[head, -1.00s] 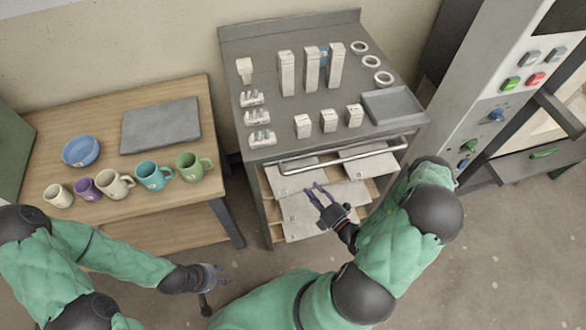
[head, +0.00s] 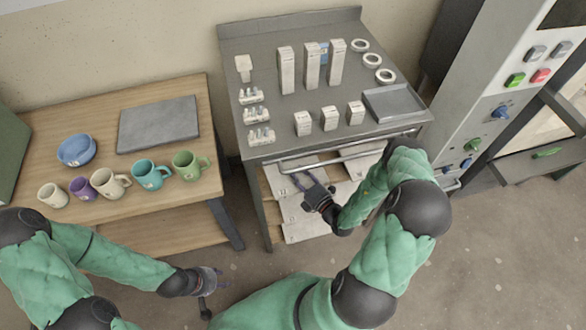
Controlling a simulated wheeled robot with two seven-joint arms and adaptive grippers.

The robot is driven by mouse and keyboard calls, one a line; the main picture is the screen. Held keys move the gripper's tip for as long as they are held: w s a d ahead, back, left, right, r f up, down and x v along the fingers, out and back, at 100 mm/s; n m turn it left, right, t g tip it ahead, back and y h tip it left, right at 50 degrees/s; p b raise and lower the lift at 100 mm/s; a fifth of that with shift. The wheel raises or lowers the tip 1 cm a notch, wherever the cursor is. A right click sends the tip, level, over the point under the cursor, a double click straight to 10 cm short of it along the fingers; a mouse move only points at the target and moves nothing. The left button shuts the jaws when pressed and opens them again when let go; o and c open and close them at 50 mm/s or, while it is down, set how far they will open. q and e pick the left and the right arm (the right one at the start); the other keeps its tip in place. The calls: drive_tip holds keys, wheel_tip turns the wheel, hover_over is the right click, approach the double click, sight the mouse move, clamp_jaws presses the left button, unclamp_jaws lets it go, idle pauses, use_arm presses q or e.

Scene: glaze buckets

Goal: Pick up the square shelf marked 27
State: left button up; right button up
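Several pale square shelves lie in the rack under the grey cart top. One is at the upper left (head: 276,181), one at the upper right (head: 359,167), and one lower down (head: 302,231). Their small marks are too small to read, so I cannot tell which is 27. My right gripper (head: 303,179) is at the rack's front, its fingers apart, over the upper left shelf's right part. I cannot see whether they touch it. My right arm hides part of the rack. My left gripper (head: 219,277) is open and empty above the floor, left of the cart.
A metal rail (head: 330,160) runs across the cart's front above the shelves. The cart top (head: 270,70) bears pale blocks, rings and a grey tray (head: 395,104). A wooden table (head: 105,120) with mugs, a blue bowl (head: 76,150) and a grey slab (head: 158,124) stands left.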

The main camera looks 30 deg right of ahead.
clamp_jaws()
drive_tip(key=shift+r, duration=0.1)
drive_tip(key=shift+r, duration=0.1)
